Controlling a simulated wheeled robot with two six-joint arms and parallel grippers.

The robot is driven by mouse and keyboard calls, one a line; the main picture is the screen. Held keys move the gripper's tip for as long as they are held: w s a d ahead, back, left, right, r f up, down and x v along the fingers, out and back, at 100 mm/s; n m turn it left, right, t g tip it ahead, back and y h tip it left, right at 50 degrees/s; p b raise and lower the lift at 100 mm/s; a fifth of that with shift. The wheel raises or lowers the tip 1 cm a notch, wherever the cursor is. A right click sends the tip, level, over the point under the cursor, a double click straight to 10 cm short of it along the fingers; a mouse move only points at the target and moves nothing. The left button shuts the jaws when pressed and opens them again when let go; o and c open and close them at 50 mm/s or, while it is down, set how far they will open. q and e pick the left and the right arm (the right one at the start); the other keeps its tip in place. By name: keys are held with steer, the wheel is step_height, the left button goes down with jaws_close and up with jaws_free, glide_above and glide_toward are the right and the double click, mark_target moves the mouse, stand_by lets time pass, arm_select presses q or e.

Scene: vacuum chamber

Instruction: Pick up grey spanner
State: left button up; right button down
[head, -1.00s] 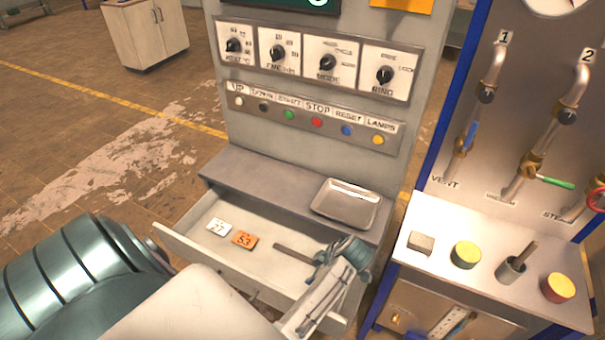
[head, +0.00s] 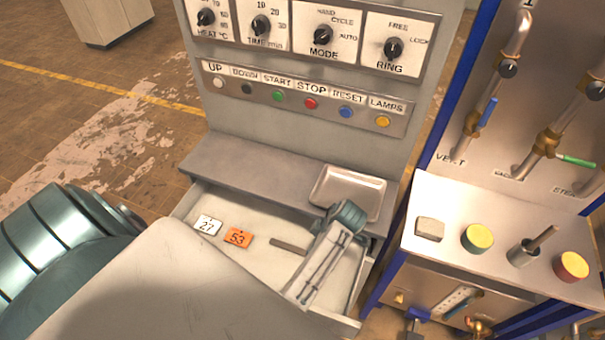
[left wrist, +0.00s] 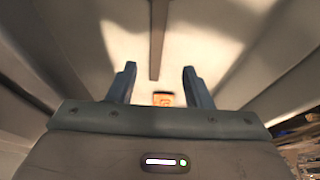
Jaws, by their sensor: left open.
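The grey spanner (head: 289,246) lies in the open drawer as a narrow dark bar. In the head view my left wrist covers its right end. In the left wrist view the spanner (left wrist: 158,40) runs down from the top edge, in line with the gap between my fingers. My left gripper (left wrist: 159,70) is open, its two fingers apart with nothing held between them. In the head view its fingers are hidden behind my own arm. My right gripper is not in view.
The drawer (head: 340,325) also holds a white tag 27 (head: 208,225) and an orange tag 53 (head: 238,237), left of the spanner. A metal tray (head: 347,192) sits on the ledge behind. A valve bench (head: 455,225) with buttons stands to the right.

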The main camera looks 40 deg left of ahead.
mark_target(303, 252)
arm_select(q)
steer(key=b+x, duration=0.2)
steer(key=x, duration=0.1)
steer(key=shift+d, duration=0.1)
steer(key=shift+b+x, duration=0.65)
steer(key=shift+x, duration=0.3)
steer(key=b+x, duration=0.3)
steer(key=b, duration=0.1)
steer(key=shift+w+f, duration=0.3)
steer(key=shift+f, duration=0.05)
steer(key=shift+f+b, duration=0.3)
steer(key=shift+b, duration=0.1)
steer(key=shift+a, duration=0.2)
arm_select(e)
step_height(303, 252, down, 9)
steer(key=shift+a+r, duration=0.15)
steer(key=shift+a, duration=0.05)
arm_select(q)
steer(key=shift+r, duration=0.1)
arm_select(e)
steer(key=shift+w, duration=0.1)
arm_select(q)
steer(key=c, duration=0.9)
jaws_close()
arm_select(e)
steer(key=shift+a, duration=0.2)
